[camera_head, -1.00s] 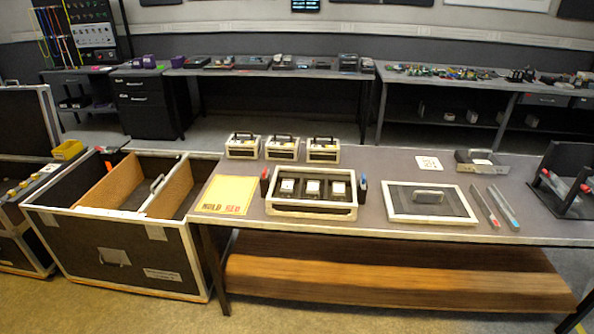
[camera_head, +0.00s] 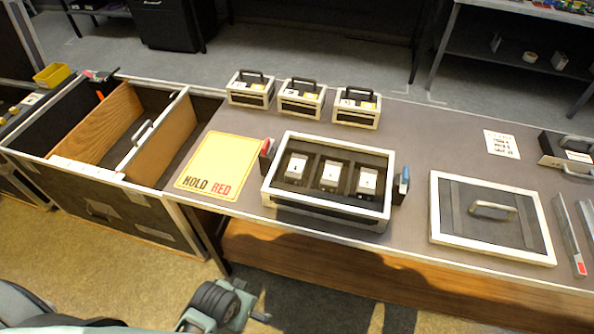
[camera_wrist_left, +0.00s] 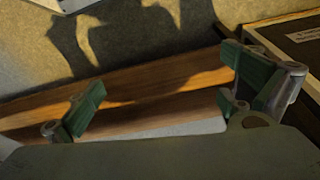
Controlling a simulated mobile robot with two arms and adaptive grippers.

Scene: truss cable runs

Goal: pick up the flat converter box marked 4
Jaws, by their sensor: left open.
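Three small dark boxes with pale labelled tops, (camera_head: 296,168), (camera_head: 331,175) and (camera_head: 367,181), sit side by side in an open white-rimmed case (camera_head: 327,208) on the table. Three handled boxes, (camera_head: 250,90), (camera_head: 301,98) and (camera_head: 357,107), stand in a row behind it. I cannot read a 4 on any of them. My left gripper (camera_head: 250,308) is low at the front, below the table edge, apart from every box. In the left wrist view its green-padded fingers (camera_wrist_left: 172,100) are spread, with nothing between them. My right gripper is out of view.
A yellow "HOLD RED" sheet (camera_head: 220,166) lies left of the case. A framed lid with a handle (camera_head: 490,240) lies to the right. An open trunk with wooden dividers (camera_head: 104,130) stands left of the table (camera_head: 420,135). A wooden lower shelf (camera_head: 290,262) runs beneath.

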